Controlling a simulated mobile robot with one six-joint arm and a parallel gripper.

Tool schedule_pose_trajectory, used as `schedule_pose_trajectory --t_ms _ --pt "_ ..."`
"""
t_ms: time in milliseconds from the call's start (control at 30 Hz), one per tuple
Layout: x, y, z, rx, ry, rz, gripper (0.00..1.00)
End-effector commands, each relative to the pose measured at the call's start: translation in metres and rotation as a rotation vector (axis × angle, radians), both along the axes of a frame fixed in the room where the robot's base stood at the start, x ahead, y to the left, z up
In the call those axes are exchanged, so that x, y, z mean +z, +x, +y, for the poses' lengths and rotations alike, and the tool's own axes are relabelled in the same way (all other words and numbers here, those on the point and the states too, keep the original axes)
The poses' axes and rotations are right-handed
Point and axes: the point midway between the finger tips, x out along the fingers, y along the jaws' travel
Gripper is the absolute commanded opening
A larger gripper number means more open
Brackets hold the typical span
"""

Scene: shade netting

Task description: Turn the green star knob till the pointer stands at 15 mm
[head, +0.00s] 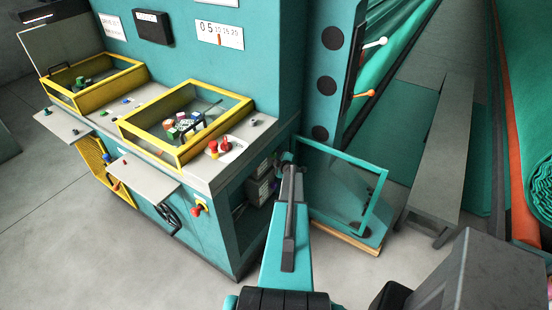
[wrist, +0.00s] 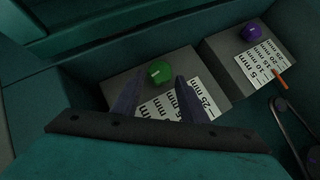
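The green knob (wrist: 159,71) sits on a grey block (wrist: 118,88) in the wrist view, with a pale mark on its top. A white scale plate (wrist: 172,106) with mm figures lies on the near side of the block. My gripper (wrist: 161,76) is open, its two dark fingers pointing at the knob from either side, with a gap showing at each side. I cannot tell how far above the knob they are. The fingers and palm cover part of the scale, and I cannot make out its pointer. In the head view, my arm (head: 288,225) reaches to the machine's low open compartment.
A purple knob (wrist: 249,31) on a second grey block has its own scale plate (wrist: 262,62) and an orange pointer (wrist: 285,77). Dark walls enclose the blocks. In the head view, an open glazed door (head: 340,188) stands right of the compartment.

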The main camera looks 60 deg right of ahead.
Motion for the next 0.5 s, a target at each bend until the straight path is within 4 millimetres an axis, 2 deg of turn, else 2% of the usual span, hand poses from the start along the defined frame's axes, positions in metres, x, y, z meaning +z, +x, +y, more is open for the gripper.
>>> schedule_pose_trajectory --t_ms 500 --pt "0.018 -0.032 0.027 -0.001 0.0 -0.001 0.4"
